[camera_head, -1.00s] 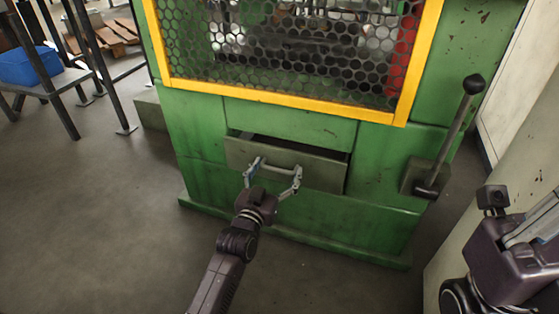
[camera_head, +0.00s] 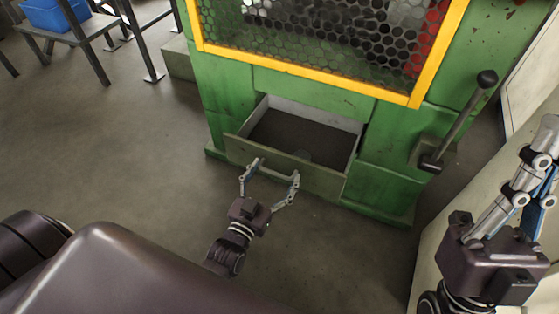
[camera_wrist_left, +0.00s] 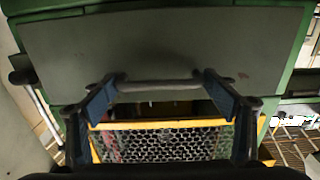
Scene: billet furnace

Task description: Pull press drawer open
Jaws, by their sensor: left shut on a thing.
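The press drawer (camera_head: 320,182) stands well out of the green press, and its dark floor and grey inner walls show from above. My left gripper (camera_head: 275,172) is at the drawer's front, its two fingers spread apart along the handle. In the left wrist view the handle (camera_wrist_left: 157,86) is a grey bar on the flat drawer front (camera_wrist_left: 160,45). My left gripper's fingers (camera_wrist_left: 158,92) are at the two ends of this bar. My right gripper (camera_head: 535,170) is raised at the right edge, away from the drawer; its jaw opening cannot be made out.
The green press (camera_head: 400,170) has a yellow-framed mesh guard (camera_head: 330,45) above the drawer and a black-knobbed lever (camera_head: 465,120) at its right. A blue bin (camera_head: 55,14) sits on a table at the upper left. The floor to the left is clear.

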